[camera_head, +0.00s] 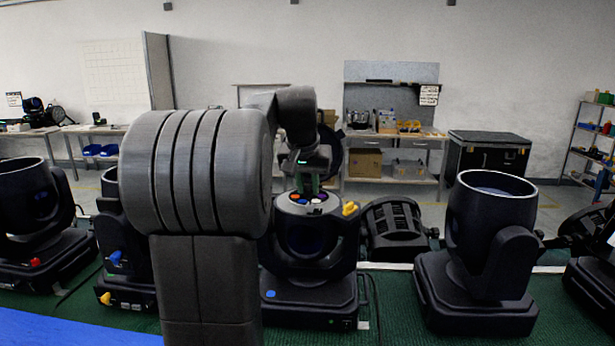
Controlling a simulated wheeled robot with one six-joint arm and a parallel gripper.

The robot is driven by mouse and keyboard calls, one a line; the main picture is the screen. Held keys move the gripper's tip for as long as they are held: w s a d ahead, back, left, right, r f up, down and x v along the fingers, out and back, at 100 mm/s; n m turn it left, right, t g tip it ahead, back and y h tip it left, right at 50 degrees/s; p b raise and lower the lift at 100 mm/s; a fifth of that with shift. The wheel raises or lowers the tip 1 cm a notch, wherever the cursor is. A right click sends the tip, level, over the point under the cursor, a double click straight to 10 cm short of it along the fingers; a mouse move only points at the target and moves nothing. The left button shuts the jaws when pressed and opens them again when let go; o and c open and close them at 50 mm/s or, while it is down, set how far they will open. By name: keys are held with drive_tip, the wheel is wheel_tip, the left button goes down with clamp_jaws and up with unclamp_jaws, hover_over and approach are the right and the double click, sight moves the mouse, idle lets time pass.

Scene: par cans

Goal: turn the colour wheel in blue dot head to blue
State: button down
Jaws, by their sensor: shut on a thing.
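The blue dot head (308,284) is a dark moving-head light in the middle of the bench, with a blue dot (270,294) on its base. Its top is open and shows the colour wheel (303,203), with small filters in several colours, among them red-orange, blue and white. My gripper (308,187) points down into the wheel and is shut on it from above. The jaws hide part of the wheel's far side, and the exact grip point is too small to make out. Which colour is in the light's path cannot be told.
A yellow knob (350,208) sticks out at the head's right side. A dark open-topped head (490,240) stands to the right, and a tilted one (393,228) lies between. Another head (35,215) is at far left. My arm hides much of the left-centre.

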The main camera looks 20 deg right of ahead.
drive_tip(key=shift+d+r+n+t+y+p, duration=0.1)
drive_tip(key=shift+n+t+y+p, duration=0.2)
drive_tip(key=shift+n+p, duration=0.55)
drive_tip(key=shift+n+t+y+p, duration=0.1)
drive_tip(key=shift+n+y+p, duration=0.35)
drive_tip(key=shift+n, duration=0.8)
drive_tip(key=c, duration=1.3)
unclamp_jaws()
drive_tip(key=shift+o, duration=0.2)
drive_tip(key=v, duration=1.3)
drive_tip(key=shift+s+r+b, duration=0.2)
drive_tip(key=shift+r+b, duration=0.1)
drive_tip(key=shift+b, duration=0.1)
drive_tip(key=x, duration=1.4)
drive_tip(key=shift+p, duration=0.35)
